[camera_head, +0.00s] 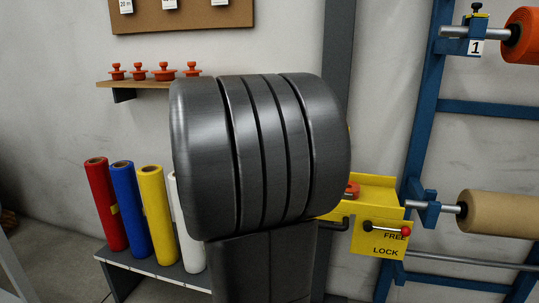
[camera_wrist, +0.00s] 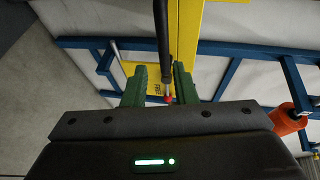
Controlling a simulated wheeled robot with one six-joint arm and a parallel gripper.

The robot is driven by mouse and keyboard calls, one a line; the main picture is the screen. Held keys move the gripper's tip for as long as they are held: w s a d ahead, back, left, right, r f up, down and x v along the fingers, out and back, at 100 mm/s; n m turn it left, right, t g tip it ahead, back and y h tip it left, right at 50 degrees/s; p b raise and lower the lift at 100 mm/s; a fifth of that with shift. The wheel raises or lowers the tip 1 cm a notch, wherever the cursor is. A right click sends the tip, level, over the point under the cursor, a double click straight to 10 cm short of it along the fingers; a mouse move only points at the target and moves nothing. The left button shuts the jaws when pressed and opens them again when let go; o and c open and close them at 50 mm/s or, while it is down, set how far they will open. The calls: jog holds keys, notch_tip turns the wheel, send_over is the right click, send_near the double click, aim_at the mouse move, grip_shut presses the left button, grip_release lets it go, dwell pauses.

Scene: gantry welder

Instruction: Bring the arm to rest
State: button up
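My arm's dark, ribbed link fills the middle of the head view and hides my gripper there. In the wrist view my gripper (camera_wrist: 160,85) has two green fingers standing apart, with no object visibly clamped between them. A black bar (camera_wrist: 162,35) and a small red part (camera_wrist: 168,99) show in the gap between the fingers; I cannot tell how far beyond the fingertips they are. The yellow bracket (camera_head: 378,243), marked FREE and LOCK, is right of my arm in the head view. Its short lever ends in a red knob (camera_head: 406,231).
A blue rack (camera_head: 424,120) with an orange roll (camera_head: 525,36) and a tan roll (camera_head: 500,213) stands at the right. Red, blue, yellow and white rolls stand on a low bench (camera_head: 150,268) at left. A wall shelf (camera_head: 150,84) holds several orange knobbed pieces.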

aim_at(323, 225)
jog(key=b+x, duration=0.3)
jog(key=x, duration=0.9)
jog(key=shift+w, duration=0.15)
jog(key=shift+r, duration=0.1)
